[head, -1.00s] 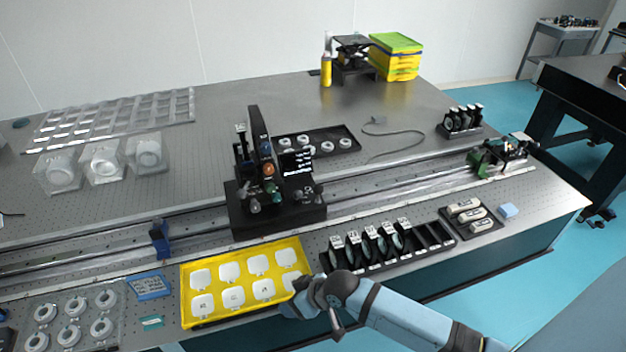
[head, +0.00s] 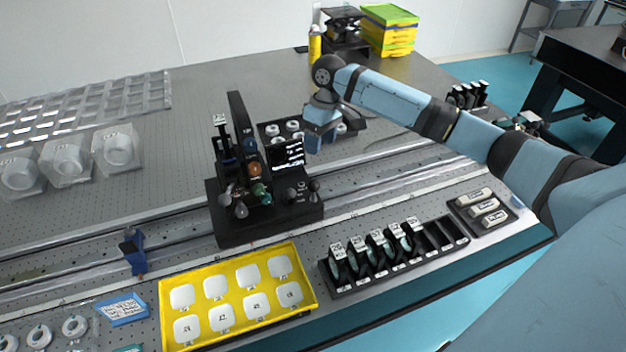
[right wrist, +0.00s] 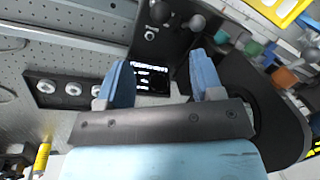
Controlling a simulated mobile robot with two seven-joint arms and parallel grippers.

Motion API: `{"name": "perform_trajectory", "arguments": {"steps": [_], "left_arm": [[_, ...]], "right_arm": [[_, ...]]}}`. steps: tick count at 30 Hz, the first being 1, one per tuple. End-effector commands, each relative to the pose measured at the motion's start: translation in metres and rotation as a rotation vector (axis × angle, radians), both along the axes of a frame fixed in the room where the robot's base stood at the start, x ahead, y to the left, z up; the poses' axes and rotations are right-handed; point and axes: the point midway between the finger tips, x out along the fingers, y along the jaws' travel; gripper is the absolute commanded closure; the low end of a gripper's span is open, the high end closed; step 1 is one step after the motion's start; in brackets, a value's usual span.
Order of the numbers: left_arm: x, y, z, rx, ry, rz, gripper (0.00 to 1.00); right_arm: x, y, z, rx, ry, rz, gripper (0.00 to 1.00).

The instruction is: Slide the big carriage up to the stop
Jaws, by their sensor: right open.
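The big black carriage (head: 270,226) sits on the long rail in the head view and carries a tall black plate, coloured knobs and a small lit screen (head: 288,154). A blue clamp-like block (head: 133,252), which may be the stop, sits on the rail to its left, with a clear gap between them. My right gripper (head: 313,142) is at the carriage's right side, above its base. In the right wrist view its two blue fingers (right wrist: 160,72) are apart, with the screen showing between them. I cannot tell whether they touch anything. My left gripper is out of view.
A yellow tray (head: 239,313) with white pieces lies in front of the carriage, with a black lens rack (head: 345,290) to its right. A black tray of rings (head: 269,131) lies behind. Clear cases (head: 68,160) stand at the left. The rail between carriage and blue block is bare.

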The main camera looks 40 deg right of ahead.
Motion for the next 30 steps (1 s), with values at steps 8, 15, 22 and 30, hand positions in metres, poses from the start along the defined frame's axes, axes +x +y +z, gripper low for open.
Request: {"name": "perform_trajectory", "arguments": {"steps": [8,15,22,30], "left_arm": [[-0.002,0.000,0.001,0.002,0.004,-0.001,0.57],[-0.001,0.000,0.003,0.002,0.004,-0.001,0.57],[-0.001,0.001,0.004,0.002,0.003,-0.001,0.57],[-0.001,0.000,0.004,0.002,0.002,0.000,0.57]], "right_arm": [[-0.005,0.011,-0.055,0.001,0.002,0.001,0.40],[-0.008,0.019,-0.100,0.001,0.001,0.001,0.40],[-0.009,0.023,-0.122,0.001,-0.002,0.002,0.40],[-0.009,0.024,-0.126,0.001,-0.002,0.002,0.40]]}}
